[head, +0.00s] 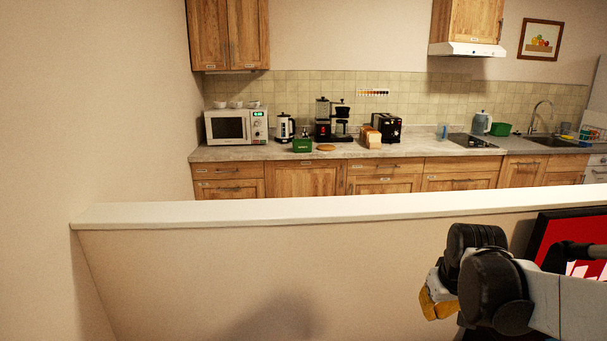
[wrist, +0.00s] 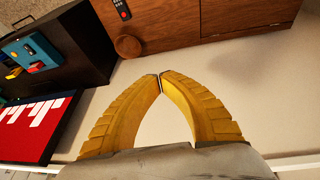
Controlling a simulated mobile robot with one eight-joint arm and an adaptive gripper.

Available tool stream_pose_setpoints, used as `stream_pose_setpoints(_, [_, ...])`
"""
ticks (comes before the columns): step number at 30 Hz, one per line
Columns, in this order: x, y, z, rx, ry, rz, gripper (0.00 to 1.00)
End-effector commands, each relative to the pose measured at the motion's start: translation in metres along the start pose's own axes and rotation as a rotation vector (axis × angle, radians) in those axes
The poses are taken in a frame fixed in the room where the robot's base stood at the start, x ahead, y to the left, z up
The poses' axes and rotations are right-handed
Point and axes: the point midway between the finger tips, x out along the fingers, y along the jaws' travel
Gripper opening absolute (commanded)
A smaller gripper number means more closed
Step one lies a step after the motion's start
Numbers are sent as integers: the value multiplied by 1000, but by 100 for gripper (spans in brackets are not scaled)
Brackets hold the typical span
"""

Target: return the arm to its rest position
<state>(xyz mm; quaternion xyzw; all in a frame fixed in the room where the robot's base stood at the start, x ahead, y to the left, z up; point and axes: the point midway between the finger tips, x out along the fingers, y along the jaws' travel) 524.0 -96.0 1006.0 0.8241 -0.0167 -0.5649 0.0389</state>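My gripper (wrist: 160,80) has two yellow ridged fingers, and in the wrist view their tips meet with nothing held between them. In the head view part of my gripper (head: 437,302) shows at the lower right, on the near side of the low wall. My arm is folded there, with dark joints and a pale link reaching to the right edge. The far finger is mostly hidden in the head view.
A low wall with a white top (head: 300,209) crosses in front of me. Beyond it is a kitchen counter (head: 235,153) with a microwave (head: 236,127). A red panel (head: 552,232) stands near my arm. The wrist view shows a wooden cabinet (wrist: 165,30) and a brown round object (wrist: 128,46).

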Motion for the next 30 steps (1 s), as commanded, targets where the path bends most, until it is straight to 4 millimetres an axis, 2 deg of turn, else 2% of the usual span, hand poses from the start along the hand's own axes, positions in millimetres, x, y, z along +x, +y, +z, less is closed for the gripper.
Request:
stream_pose_setpoints(1, [-18, -13, 12, 1, 23, -3, 0])
stream_pose_setpoints(6, [-64, -48, 52, 16, 106, -17, 0])
stream_pose_setpoints(10, [-85, -70, 87, 30, 167, -33, 0])
stream_pose_setpoints(15, [-95, -89, 121, 45, 224, -54, 0])
stream_pose_setpoints(21, [-97, -96, 136, 54, 251, -65, 0])
stream_pose_setpoints(30, [-97, -96, 136, 54, 251, -65, 0])
